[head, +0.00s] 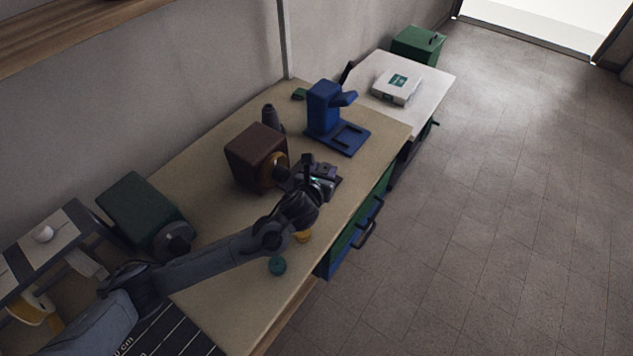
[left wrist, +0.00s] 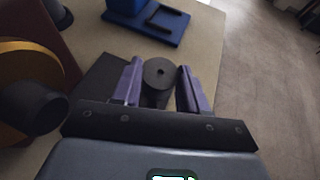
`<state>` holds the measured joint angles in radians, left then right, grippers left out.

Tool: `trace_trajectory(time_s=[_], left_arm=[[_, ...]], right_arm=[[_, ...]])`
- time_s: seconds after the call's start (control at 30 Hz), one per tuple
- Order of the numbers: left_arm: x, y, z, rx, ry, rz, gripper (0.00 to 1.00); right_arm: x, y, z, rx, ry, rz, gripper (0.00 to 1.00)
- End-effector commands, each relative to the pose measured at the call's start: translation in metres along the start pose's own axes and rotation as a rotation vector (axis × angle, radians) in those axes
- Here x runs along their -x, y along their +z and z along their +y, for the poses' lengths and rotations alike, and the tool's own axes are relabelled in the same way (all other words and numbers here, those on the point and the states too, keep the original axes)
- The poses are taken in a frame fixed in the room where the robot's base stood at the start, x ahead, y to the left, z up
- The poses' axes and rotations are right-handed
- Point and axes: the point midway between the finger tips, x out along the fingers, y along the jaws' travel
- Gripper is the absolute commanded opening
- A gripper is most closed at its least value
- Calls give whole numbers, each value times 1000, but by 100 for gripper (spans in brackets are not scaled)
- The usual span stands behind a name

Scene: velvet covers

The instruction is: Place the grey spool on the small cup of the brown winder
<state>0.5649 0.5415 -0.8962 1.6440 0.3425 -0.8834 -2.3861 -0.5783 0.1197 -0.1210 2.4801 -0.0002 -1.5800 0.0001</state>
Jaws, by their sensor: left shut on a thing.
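The brown winder (head: 250,160) stands on the workbench in the head view, left of my left gripper (head: 326,178). In the left wrist view its orange disc (left wrist: 22,66) and dark small cup (left wrist: 32,108) project from the left. My left gripper, with purple fingers (left wrist: 160,88), is shut on the grey spool (left wrist: 158,76), a dark cylinder with a hole in its top. The spool is beside the winder, apart from the cup. I cannot make out the spool in the head view. My right gripper is in neither view.
A blue machine (head: 325,108) stands beyond the winder, with a dark cone (head: 272,118) nearby. A green machine (head: 140,212) is at the left. A teal round piece (head: 278,265) and a yellow piece (head: 303,237) lie near the bench's front edge.

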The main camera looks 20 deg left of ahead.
Motion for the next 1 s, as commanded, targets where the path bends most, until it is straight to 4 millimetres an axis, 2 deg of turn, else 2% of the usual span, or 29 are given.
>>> trace_trajectory(time_s=[0.2,0.37,0.63,1.0], left_arm=[[-3,-11,18,1,0,1,15],[-6,-16,19,1,-1,0,15],[-18,-46,19,2,0,1,15],[-19,-49,19,0,0,-1,15]], right_arm=[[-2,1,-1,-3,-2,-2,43],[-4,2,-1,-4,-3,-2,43],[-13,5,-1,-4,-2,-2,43],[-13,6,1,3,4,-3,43]])
